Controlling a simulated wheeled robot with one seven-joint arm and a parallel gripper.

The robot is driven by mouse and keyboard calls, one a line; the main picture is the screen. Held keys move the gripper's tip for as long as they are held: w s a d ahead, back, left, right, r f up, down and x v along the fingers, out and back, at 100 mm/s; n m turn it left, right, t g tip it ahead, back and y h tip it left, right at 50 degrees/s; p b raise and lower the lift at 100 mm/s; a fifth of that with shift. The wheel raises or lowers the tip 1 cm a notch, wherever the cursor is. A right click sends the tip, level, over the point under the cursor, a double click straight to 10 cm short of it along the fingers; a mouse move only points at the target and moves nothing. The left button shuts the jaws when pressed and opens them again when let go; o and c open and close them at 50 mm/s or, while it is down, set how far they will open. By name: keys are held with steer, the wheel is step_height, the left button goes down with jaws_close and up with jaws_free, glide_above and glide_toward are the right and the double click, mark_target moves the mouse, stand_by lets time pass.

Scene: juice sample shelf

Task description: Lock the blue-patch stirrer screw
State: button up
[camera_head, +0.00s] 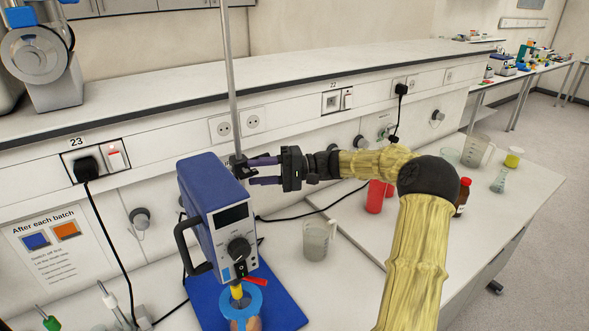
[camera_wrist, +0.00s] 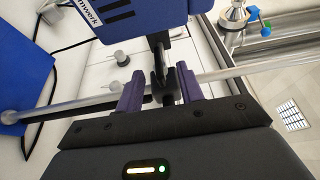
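The blue stirrer (camera_head: 212,205) with a black handle and dial is mounted at a grey upright pole (camera_head: 231,90), above a blue mat (camera_head: 287,312). My gripper (camera_head: 257,170) is at the pole, beside the stirrer's upper right. Its two purple fingers are apart. In the wrist view the fingers (camera_wrist: 160,90) stand on either side of a black screw knob (camera_wrist: 165,90) at the pole. A gap shows at the left finger; I cannot tell whether the right finger touches the knob. The stirrer's blue body (camera_wrist: 130,15) is at the top of that view.
A red lever (camera_head: 255,281) and a blue-rimmed vessel (camera_head: 240,303) are under the stirrer. A beaker (camera_head: 319,238) stands to its right, with a red container (camera_head: 375,197) beyond. A sign (camera_head: 48,250) with blue and orange patches is at left. A black cable crosses the bench.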

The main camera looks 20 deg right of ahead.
steer(key=s+d+b, duration=0.3)
steer(key=d, duration=1.3)
steer(key=shift+f+b, duration=0.15)
steer(key=shift+b, duration=0.2)
